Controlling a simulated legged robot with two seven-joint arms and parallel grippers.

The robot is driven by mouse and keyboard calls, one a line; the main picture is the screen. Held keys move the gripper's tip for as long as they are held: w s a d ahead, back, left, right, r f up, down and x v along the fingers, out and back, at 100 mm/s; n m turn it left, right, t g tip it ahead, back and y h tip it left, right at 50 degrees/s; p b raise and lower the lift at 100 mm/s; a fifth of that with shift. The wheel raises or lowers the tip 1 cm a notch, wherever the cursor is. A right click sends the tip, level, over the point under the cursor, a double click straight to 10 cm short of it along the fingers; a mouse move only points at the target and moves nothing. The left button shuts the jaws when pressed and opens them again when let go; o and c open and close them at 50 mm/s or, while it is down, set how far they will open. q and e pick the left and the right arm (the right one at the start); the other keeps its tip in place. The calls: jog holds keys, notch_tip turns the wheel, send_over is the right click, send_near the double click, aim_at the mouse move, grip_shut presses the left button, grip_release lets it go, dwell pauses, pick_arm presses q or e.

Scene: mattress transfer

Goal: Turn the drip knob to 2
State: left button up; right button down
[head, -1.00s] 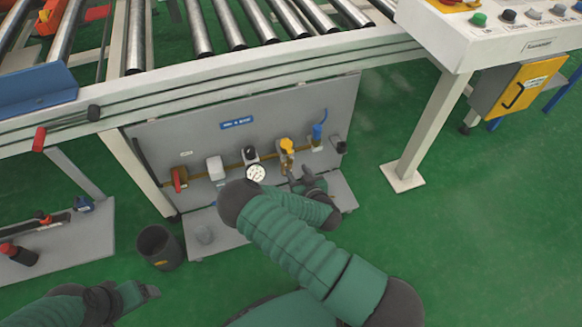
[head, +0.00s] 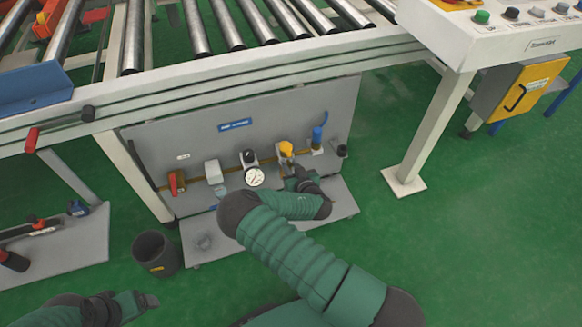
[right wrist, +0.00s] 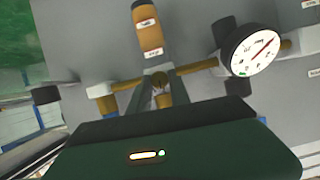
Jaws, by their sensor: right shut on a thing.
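The grey panel (head: 200,137) under the conveyor carries a brass pipe line with several fittings. A yellow-topped unit (head: 286,148) stands right of the round gauge (head: 254,177). My right gripper (head: 293,172) is at the panel, just below the yellow-topped unit. In the right wrist view, an amber cylinder (right wrist: 147,28) with small labels lies beyond the jaws, and the gauge (right wrist: 250,48) is to the right. My right gripper (right wrist: 160,98) is shut on a small brass knob (right wrist: 160,80), mostly hidden; its setting cannot be read. My left gripper (head: 148,301) is low at the left, away from the panel.
A red-handled valve (head: 176,182), a white unit (head: 213,171) and a blue-topped fitting (head: 317,136) share the panel. A dark bin (head: 156,253) stands on the green floor. The conveyor frame (head: 230,78) overhangs the panel.

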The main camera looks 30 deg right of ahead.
jog(key=shift+r+p, duration=0.25)
jog(key=shift+p, duration=0.3)
jog(key=shift+f, duration=0.1)
jog(key=shift+f+n, duration=0.15)
jog(key=shift+n, duration=0.15)
jog(key=c, duration=1.2)
grip_release()
jog(key=shift+c, duration=0.2)
jog(key=p+v, duration=0.6)
jog(key=v, duration=1)
jog(key=shift+s+a+p, duration=0.3)
jog(key=shift+a+p, duration=0.05)
